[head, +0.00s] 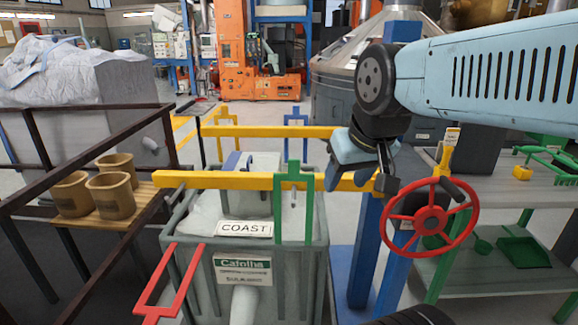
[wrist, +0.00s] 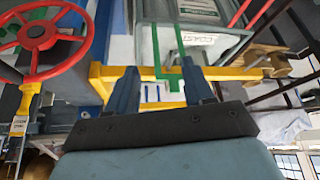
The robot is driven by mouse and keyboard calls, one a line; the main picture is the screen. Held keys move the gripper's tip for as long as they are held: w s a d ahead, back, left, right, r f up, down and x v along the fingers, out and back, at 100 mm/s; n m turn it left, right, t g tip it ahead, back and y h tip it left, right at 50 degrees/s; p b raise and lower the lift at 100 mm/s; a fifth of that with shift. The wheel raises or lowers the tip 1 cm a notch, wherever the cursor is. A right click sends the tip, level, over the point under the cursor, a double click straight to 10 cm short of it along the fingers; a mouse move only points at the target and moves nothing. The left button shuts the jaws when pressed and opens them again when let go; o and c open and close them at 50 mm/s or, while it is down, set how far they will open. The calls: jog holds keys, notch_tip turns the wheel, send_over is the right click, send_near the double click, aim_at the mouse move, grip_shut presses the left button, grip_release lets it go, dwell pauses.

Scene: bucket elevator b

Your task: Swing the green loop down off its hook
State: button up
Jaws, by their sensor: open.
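The green loop (head: 309,208), a narrow upright frame, hangs at the near yellow bar (head: 230,180), in front of the grey bin. It also shows in the wrist view (wrist: 181,45), beyond the fingers. A small pale peg shows inside the loop in the head view; I cannot tell exactly how the loop rests on its hook. My gripper (head: 358,152) is right of the loop and apart from it in the head view. In the wrist view my gripper (wrist: 160,75) has its two dark blue fingers spread, with nothing held between them.
A grey bin (head: 185,265) with a COAST label stands below the bar. A red loop (head: 170,283) is at front left, a blue one (head: 295,118) behind. A red handwheel (head: 392,216) and blue post (head: 366,260) stand right. Brown pots (head: 110,195) sit left by dark railings.

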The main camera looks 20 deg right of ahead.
jog(key=shift+o, duration=0.7)
jog(key=shift+w+r, duration=0.25)
jog(key=shift+o, duration=0.2)
jog(key=w, duration=0.1)
jog(key=w+a+r, duration=0.1)
jog(key=w, duration=0.1)
jog(key=shift+a+r+m+g, duration=0.2)
jog(key=shift+r+m+g, duration=0.1)
jog(key=shift+g, duration=0.1)
jog(key=m+g, duration=0.3)
jog(key=g, duration=0.2)
send_over(295, 160)
notch_tip(295, 160, down, 13)
jog(key=shift+w+f, duration=0.15)
jog(key=shift+f, duration=0.05)
jog(key=shift+c, duration=0.5)
grip_shut()
